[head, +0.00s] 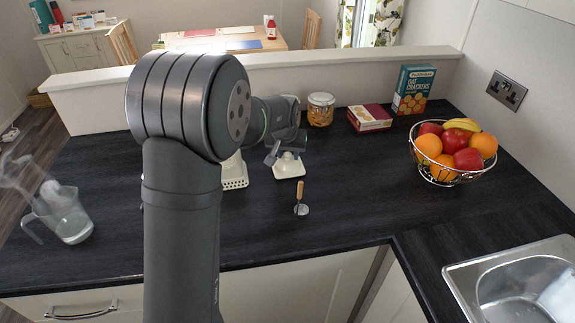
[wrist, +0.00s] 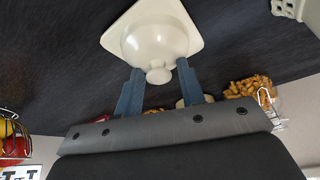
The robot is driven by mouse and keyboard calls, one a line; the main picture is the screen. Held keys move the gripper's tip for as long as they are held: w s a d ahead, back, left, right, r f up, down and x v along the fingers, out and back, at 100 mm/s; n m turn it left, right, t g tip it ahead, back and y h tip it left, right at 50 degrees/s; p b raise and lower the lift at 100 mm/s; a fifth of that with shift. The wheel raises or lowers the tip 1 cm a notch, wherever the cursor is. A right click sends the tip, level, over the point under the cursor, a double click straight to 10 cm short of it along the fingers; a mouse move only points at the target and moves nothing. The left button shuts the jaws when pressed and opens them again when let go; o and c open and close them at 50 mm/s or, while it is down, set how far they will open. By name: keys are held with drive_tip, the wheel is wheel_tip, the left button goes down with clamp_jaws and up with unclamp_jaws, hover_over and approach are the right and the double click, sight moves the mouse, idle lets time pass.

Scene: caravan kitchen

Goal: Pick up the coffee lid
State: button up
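The coffee lid appears to be the cream square piece with a dome and a round knob; it sits on the dark counter in the head view (head: 288,168). It also shows in the wrist view (wrist: 157,40), its knob towards my gripper. My gripper (head: 284,149) is at the lid in the head view. In the wrist view its two blue fingers (wrist: 158,82) are apart, one on each side of the knob. A gap seems to show on both sides of the knob, so the gripper looks open and holds nothing.
A cream slotted piece (head: 235,172) stands just left of the lid, partly behind my arm. A wooden-handled tool (head: 301,199) stands in front. Behind are a cookie jar (head: 320,110), a red box (head: 369,118) and a cracker box (head: 413,90). A fruit basket (head: 452,155) is right; a steaming jug (head: 68,222) is left.

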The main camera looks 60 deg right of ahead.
sight(288, 153)
drive_tip(key=shift+s+a+f, duration=0.1)
drive_tip(key=shift+a+f, duration=0.05)
drive_tip(key=shift+f, duration=0.1)
drive_tip(key=shift+c, duration=0.4)
